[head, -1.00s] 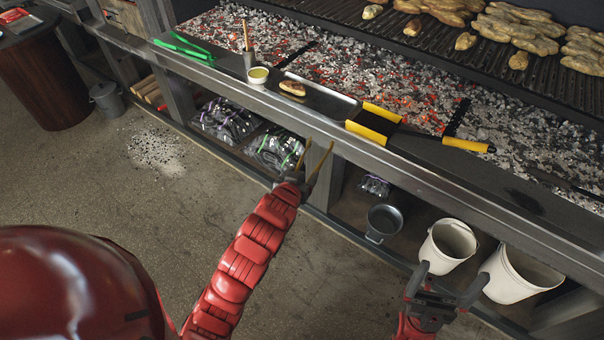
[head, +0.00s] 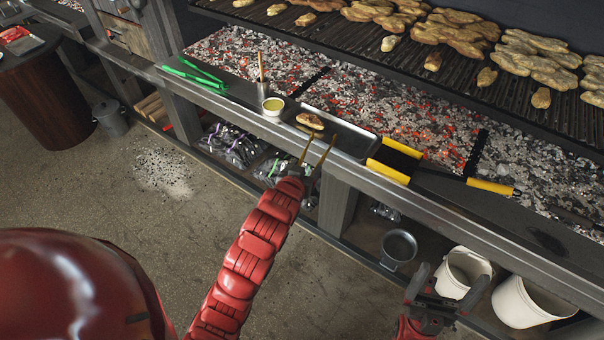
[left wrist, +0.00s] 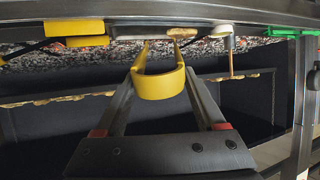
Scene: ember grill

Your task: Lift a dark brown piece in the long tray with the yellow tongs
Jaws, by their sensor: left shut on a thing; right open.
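A dark brown piece (head: 310,121) lies near the left end of the long grey tray (head: 354,138) on the grill's front ledge. In the left wrist view the piece (left wrist: 182,32) shows at the top, just beyond the tongs. My left gripper (head: 305,174) is shut on the yellow tongs (head: 325,152), which also show in the left wrist view (left wrist: 158,86). The tongs' tips point up toward the tray, apart from each other; whether they touch anything is unclear. My right gripper (head: 444,291) is open and empty, low at the right.
A cup of yellow sauce (head: 273,106) stands left of the tray, with green tongs (head: 196,76) further left. A yellow-handled tool (head: 394,160) lies right of the tray. Glowing coals (head: 375,95) lie behind. White buckets (head: 462,272) stand under the ledge at right.

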